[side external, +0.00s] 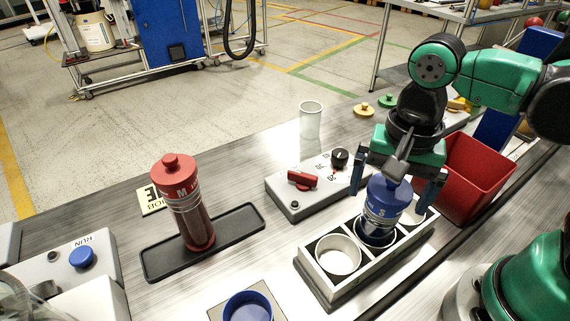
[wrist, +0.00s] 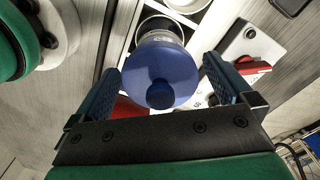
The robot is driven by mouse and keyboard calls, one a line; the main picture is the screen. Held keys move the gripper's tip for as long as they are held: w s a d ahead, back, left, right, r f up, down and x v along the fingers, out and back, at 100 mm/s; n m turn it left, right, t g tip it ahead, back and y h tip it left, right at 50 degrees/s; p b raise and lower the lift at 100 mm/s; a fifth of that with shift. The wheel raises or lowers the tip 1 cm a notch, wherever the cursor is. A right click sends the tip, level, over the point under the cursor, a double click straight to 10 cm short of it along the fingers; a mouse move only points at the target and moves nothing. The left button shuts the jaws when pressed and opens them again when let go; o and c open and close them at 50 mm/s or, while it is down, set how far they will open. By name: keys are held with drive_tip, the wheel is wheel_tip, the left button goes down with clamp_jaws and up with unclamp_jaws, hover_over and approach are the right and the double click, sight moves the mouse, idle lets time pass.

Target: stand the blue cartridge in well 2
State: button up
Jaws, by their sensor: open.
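The blue cartridge (side external: 384,214) stands about upright in the middle well of a pale three-well rack (side external: 372,270), its lower part hidden inside the well. The near-left well (side external: 338,257) is empty; the far well is mostly hidden behind the cartridge and my gripper. My gripper (side external: 394,190) is above the rack, its open fingers on either side of the cartridge's top. In the wrist view the round blue cap (wrist: 160,72) lies between the two fingers, with a gap on each side.
A red bin (side external: 473,172) stands close to the right of the rack. A control box (side external: 318,184) with a red switch and black knob lies behind it. A red cartridge (side external: 188,205) stands in a black tray to the left. A blue ring (side external: 248,306) sits at the front.

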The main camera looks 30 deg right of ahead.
drive_tip(key=shift+r, duration=0.1)
wheel_tip(320, 180, up, 12)
drive_tip(key=shift+f, duration=0.1)
drive_tip(key=w+d+f+n+t, duration=0.6)
drive_tip(key=f+n+t, duration=0.1)
drive_tip(key=f+n, duration=0.3)
drive_tip(key=shift+w+d+n, duration=0.2)
drive_tip(key=shift+w+n, duration=0.1)
drive_tip(key=shift+n, duration=0.1)
idle(0.7)
